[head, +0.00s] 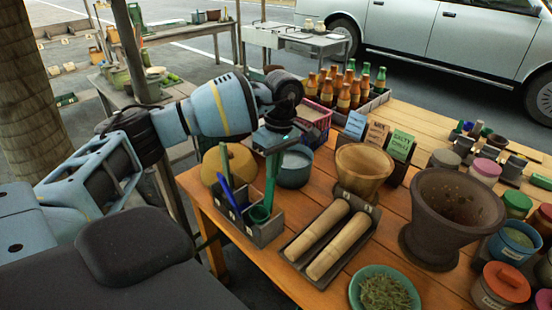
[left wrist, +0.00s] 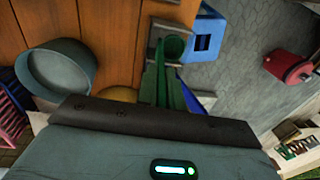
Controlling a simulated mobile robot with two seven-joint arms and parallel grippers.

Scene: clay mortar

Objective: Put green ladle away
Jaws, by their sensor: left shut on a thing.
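The green ladle (head: 271,182) hangs upright, handle up and cup down, at the right part of a small grey holder (head: 268,235) on the table's left front corner. Its cup (head: 260,214) shows at the holder's rim; I cannot tell how deep it sits. My left gripper (head: 276,141) is shut on the top of the handle, above the holder. In the left wrist view the ladle's green cup (left wrist: 173,47) shows beyond the gripper's dark edge. A blue utensil (head: 228,188) and another green handle (head: 223,160) stand in the holder's left part. My right gripper is not in view.
A grey-green bowl (head: 294,168) and a yellow round thing (head: 240,163) stand behind the holder. A tray with two wooden pestles (head: 342,243) lies to its right, near a brown bowl (head: 363,168) and a dark mortar (head: 447,215). Bottles (head: 343,98) stand at the back.

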